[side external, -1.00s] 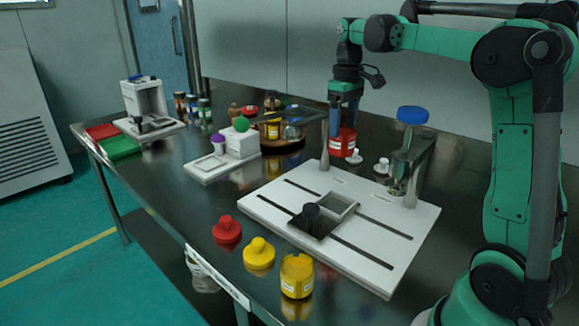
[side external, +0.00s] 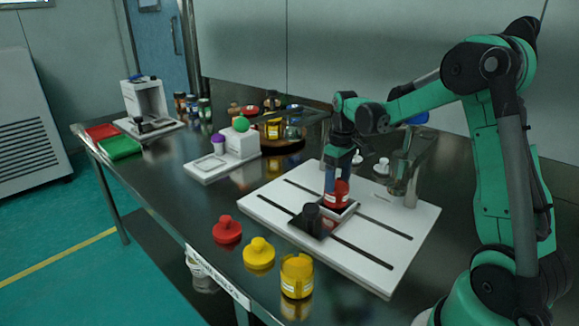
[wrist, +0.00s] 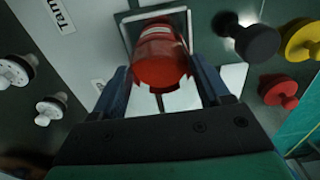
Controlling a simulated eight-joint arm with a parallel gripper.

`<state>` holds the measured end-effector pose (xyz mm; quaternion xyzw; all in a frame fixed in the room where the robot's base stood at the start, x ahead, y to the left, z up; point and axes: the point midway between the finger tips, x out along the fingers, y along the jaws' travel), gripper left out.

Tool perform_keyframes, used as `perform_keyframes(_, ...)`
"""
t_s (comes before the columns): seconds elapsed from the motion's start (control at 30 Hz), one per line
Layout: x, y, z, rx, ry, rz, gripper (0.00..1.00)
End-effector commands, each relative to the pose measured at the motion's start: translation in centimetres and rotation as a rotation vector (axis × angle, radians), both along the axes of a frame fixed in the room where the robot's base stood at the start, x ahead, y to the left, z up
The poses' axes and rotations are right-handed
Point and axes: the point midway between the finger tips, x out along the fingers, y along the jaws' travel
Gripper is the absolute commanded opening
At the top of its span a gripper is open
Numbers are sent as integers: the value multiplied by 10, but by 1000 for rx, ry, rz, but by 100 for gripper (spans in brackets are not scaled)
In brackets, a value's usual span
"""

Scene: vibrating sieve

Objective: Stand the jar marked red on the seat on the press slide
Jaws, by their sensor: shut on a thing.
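The red jar (side external: 338,193) is held between the fingers of my gripper (side external: 338,182), which is shut on it. It also shows in the wrist view (wrist: 160,57) between the two blue fingers (wrist: 159,88). The jar is upright, at the square framed seat (side external: 350,208) on the white press base (side external: 390,262). The seat's frame also shows around the jar in the wrist view (wrist: 128,17). I cannot tell whether the jar's bottom touches the seat. A black knob (side external: 311,217) stands on the slide just in front of the seat.
A red knobbed lid (side external: 227,230), a yellow knobbed lid (side external: 259,253) and a yellow jar (side external: 297,276) stand along the front of the table. White knobbed pieces (side external: 381,166) are behind the press base. A post with a blue top stands at the right.

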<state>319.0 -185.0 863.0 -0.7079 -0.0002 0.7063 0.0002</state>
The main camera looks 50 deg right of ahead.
Motion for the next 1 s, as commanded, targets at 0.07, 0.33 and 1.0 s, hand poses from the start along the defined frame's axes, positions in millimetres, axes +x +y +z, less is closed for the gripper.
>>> perform_keyframes(0.07, 0, 0, 0, 0, 0, 0, 17)
perform_keyframes(0.33, 0, 0, -3, 0, 0, 0, 100)
perform_keyframes(1.0, 0, 0, 69, 0, 0, 0, 100)
